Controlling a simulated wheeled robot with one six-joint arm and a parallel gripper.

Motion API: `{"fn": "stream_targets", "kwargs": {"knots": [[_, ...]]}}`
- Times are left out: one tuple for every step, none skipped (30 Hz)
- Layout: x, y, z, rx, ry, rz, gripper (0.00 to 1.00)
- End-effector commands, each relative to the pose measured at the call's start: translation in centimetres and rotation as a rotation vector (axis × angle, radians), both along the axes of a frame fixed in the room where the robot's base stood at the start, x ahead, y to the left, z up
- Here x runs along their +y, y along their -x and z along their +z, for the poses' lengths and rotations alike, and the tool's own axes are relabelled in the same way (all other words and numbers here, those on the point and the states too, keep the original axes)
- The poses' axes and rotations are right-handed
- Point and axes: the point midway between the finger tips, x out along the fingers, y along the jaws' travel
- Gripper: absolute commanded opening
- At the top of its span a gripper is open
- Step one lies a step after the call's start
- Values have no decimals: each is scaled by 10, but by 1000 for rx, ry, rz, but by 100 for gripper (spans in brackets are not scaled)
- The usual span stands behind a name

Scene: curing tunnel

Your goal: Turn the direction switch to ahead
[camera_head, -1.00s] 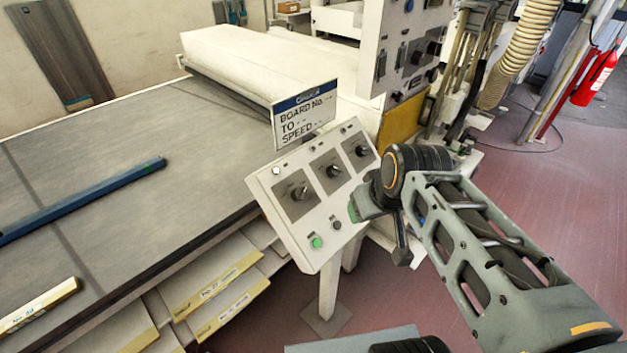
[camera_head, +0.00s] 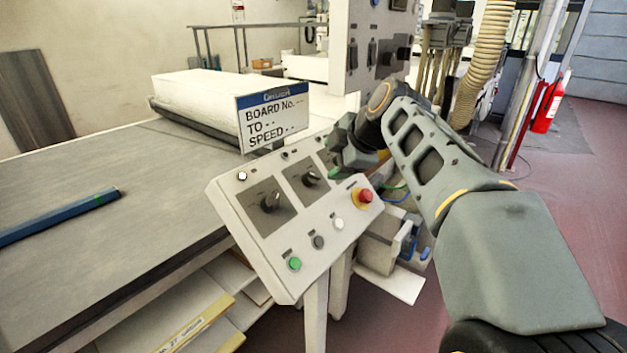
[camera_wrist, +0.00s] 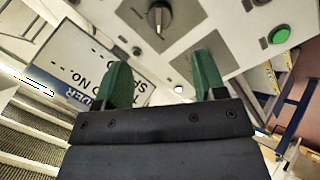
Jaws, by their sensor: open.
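The sloped control panel (camera_head: 300,225) carries a row of dark rotary switches on grey plates. The left switch (camera_head: 269,201) and middle switch (camera_head: 311,178) show clearly; the right one is mostly hidden behind my gripper (camera_head: 352,150). The labels are too small to read, so I cannot tell which is the direction switch. In the wrist view, my gripper (camera_wrist: 163,78) is open and empty, its two green fingers apart. One dark switch (camera_wrist: 159,15) with a pale pointer line lies beyond the fingertips, near the top edge, untouched.
A sign (camera_head: 273,118) stands at the panel's upper edge, close to the fingers in the wrist view. A red stop button (camera_head: 365,195), white button (camera_head: 337,223) and green button (camera_head: 295,264) line the panel's lower part. A long table (camera_head: 100,190) is left.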

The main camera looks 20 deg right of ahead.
Motion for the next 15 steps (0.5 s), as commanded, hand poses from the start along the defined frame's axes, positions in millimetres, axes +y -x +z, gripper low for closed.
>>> {"fn": "stream_targets", "kwargs": {"knots": [[3,-7,-8,5,-2,2,64],[5,-10,-13,7,-2,3,64],[8,-15,-18,6,-2,2,64],[9,-19,-23,6,-1,2,64],[11,-23,-27,6,-2,1,64],[13,-28,-32,5,-2,1,64],[15,-31,-37,6,-2,1,64],[16,-34,-41,6,-2,1,64],[18,-39,-45,7,-1,0,64],[19,-42,-49,6,-1,-1,64],[21,-45,-52,6,-1,-1,64],[23,-49,-56,5,-1,0,64],[24,-51,-59,4,-1,0,64],[25,-54,-61,5,-2,-1,64],[26,-57,-65,5,-2,-1,64]]}}
